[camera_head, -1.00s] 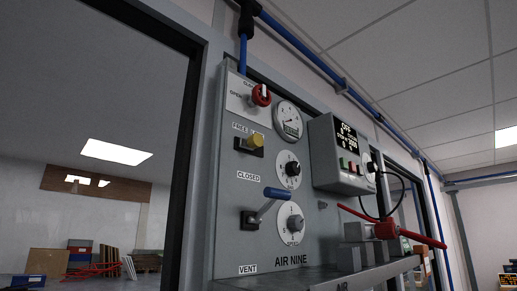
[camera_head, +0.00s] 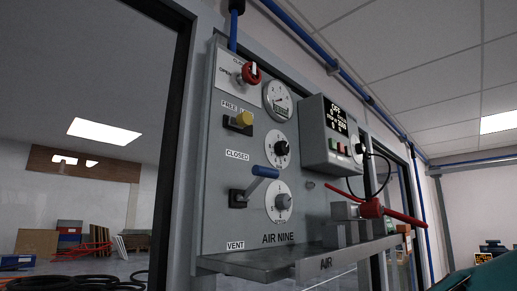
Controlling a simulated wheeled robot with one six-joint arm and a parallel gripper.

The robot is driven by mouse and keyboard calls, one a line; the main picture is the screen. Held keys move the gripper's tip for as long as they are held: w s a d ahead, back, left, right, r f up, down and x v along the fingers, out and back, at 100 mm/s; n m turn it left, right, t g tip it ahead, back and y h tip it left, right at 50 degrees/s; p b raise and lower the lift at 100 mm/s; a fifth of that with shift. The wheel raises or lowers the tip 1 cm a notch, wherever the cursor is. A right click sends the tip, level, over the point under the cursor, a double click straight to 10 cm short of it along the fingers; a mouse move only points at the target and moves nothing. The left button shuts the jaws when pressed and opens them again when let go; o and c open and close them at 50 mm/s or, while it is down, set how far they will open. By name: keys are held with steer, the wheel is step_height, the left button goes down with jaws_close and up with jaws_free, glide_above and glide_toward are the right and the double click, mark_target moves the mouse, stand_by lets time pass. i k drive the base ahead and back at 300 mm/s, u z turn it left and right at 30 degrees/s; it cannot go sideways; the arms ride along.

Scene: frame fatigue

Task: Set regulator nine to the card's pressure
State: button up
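The AIR NINE panel (camera_head: 218,160) is a grey upright board on a frame post. It bears a red rotary valve (camera_head: 251,74) at the top left, a round gauge (camera_head: 277,100), a black knob on a white dial (camera_head: 281,148), and a grey knob on a lower white dial (camera_head: 283,202). A yellow knob (camera_head: 242,119) sits beside the FREE label. A blue-handled lever (camera_head: 262,172) sits between the CLOSED and VENT labels. The dial marks are too small to read. No card can be made out. My gripper is not in view.
A grey control box (camera_head: 325,140) with a lit display and buttons juts out right of the panel. A shelf (camera_head: 262,262) marked AIR runs below, holding grey blocks (camera_head: 345,222) and a red-handled tool (camera_head: 372,208). Black rings (camera_head: 90,282) lie at lower left.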

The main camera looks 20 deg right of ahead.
mark_target(282, 148)
steer(key=z, duration=2)
steer(key=i, duration=2.55)
steer(key=u, duration=1.9)
